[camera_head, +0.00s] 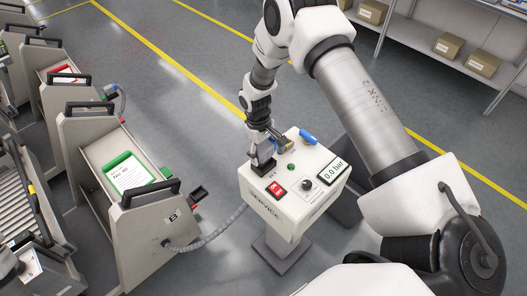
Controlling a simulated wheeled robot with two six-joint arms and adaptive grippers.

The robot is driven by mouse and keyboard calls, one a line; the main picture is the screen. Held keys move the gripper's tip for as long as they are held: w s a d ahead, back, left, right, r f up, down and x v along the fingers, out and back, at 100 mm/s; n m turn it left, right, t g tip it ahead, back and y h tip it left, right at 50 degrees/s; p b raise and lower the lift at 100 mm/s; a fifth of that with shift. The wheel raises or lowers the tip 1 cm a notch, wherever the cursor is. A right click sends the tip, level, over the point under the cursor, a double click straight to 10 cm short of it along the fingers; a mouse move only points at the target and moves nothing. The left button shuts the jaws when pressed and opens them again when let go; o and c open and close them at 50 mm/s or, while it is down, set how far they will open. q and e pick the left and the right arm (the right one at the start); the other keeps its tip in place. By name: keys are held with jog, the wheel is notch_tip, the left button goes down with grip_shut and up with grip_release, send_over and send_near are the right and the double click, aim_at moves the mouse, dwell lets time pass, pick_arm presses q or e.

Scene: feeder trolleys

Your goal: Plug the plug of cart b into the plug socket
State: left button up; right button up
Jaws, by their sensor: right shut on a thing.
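Cart b (145,250) is a grey trolley with a black handle and a small black letter label on its end panel, left of centre. A grey corrugated cable (215,232) runs from its end panel to the left side of the white service box (275,212). My right gripper (268,148) is shut at the back left of the box's top, on the dark plug (262,166). The plug is low over the box's top, at the socket area. The gripper and plug hide the socket, so I cannot tell how deep the plug sits. My left gripper is not in view.
The box top carries red switches (276,189), a black knob (307,185), a 0.0 bar display (335,170) and a blue fitting (308,137). Other trolleys (60,95) stand at left. A shelf with cartons (449,46) is at upper right. The floor between is clear.

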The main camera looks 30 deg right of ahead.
jog(key=shift+s+r, duration=0.15)
jog(key=shift+s, duration=0.05)
jog(key=shift+w+f, duration=0.1)
jog(key=shift+f, duration=0.2)
jog(key=shift+f+b, duration=0.8)
jog(key=shift+f, duration=0.1)
dwell(0.4)
jog(key=o, duration=1.7)
jog(key=shift+c, duration=0.2)
